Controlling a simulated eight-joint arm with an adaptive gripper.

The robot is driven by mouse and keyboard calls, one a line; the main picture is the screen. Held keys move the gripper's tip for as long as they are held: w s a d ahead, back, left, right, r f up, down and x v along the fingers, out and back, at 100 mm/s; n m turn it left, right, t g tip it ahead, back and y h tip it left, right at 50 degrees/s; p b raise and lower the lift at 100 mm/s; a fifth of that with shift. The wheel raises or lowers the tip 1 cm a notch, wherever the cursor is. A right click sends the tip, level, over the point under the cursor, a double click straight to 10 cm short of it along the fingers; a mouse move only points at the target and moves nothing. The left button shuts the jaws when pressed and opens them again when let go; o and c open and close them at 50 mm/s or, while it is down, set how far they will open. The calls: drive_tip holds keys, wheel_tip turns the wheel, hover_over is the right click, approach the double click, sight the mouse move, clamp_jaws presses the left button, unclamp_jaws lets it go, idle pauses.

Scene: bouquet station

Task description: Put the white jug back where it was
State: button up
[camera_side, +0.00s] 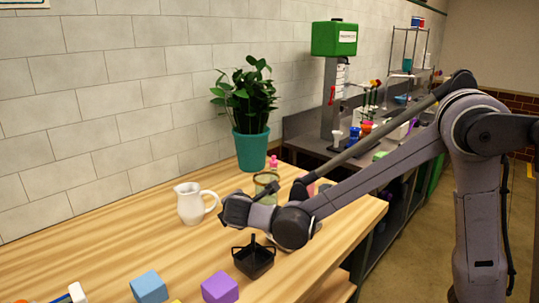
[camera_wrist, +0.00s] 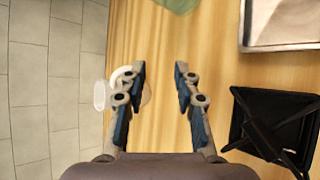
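The white jug (camera_side: 190,204) stands upright on the wooden table (camera_side: 95,255) near the tiled wall, its handle to the right in the side view. My gripper (camera_side: 236,209) is just right of the jug in that view. In the wrist view the white jug (camera_wrist: 100,96) shows in part behind and beside the left finger, which hides some of it. My gripper (camera_wrist: 159,73) is open there, with bare table between its fingertips. I cannot tell whether a finger touches the jug.
A black holder (camera_side: 254,260) sits in front of my gripper. A blue cube (camera_side: 149,287) and a purple cube (camera_side: 220,287) are nearer the front. A greenish glass (camera_side: 267,187) and a potted plant (camera_side: 252,148) stand behind. Table left of the jug is clear.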

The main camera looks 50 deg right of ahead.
drive_tip(key=s+d+m+y, duration=0.1)
drive_tip(key=s+m+y, duration=0.2)
drive_tip(key=s+m, duration=0.4)
drive_tip(key=s+d+m+g+y, duration=0.1)
drive_tip(key=s+m+y, duration=0.3)
drive_tip(key=s+m, duration=0.4)
drive_tip(key=s+d, duration=0.1)
drive_tip(key=s, duration=0.6)
drive_tip(key=shift+d+f+m+g, duration=0.25)
drive_tip(key=shift+m+g, duration=0.05)
